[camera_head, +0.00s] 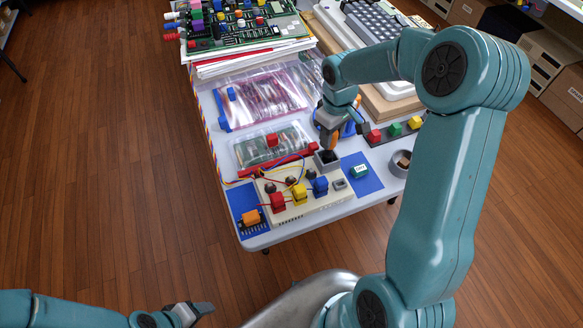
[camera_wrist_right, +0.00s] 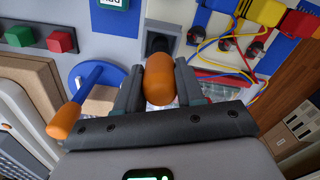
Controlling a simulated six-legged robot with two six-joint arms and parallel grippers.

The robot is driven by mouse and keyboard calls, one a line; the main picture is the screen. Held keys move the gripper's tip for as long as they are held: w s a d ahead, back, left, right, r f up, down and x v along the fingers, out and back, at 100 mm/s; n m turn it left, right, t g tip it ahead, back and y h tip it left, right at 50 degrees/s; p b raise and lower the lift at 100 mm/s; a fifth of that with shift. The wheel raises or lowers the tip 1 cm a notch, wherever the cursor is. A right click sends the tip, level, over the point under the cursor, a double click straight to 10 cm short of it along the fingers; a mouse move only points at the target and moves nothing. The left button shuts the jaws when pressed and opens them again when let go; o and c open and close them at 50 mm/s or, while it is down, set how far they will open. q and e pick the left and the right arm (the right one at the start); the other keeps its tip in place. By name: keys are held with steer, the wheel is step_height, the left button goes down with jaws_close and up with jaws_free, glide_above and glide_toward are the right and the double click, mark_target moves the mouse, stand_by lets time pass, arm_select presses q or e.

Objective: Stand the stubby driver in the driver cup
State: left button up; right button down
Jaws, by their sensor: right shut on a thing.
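The stubby driver has a rounded orange handle (camera_head: 328,137), also seen in the right wrist view (camera_wrist_right: 160,80). My right gripper (camera_head: 332,118) is shut on it, with a jaw on each side of the handle in the wrist view (camera_wrist_right: 158,92). A small square grey cup with a dark opening, which looks like the driver cup (camera_head: 327,162), is just below the driver; it also shows in the wrist view (camera_wrist_right: 160,43). The driver's lower end is hidden, so I cannot tell whether it has entered the cup. My left gripper (camera_head: 198,311) is low, off the table; its jaws are unclear.
A cream board (camera_head: 318,203) with red, yellow and blue blocks and wires lies in front. A blue-and-orange tool (camera_wrist_right: 88,88) lies on a blue round piece. A round grey container (camera_head: 398,165) stands right. Clear bags (camera_head: 262,98) and a keyboard (camera_head: 378,22) lie behind.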

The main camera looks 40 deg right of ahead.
steer(key=shift+f+b, duration=0.5)
steer(key=shift+f, duration=0.15)
steer(key=c, duration=0.6)
jaws_free()
step_height(320, 180, up, 16)
steer(key=shift+r, duration=0.2)
steer(key=shift+s, duration=0.1)
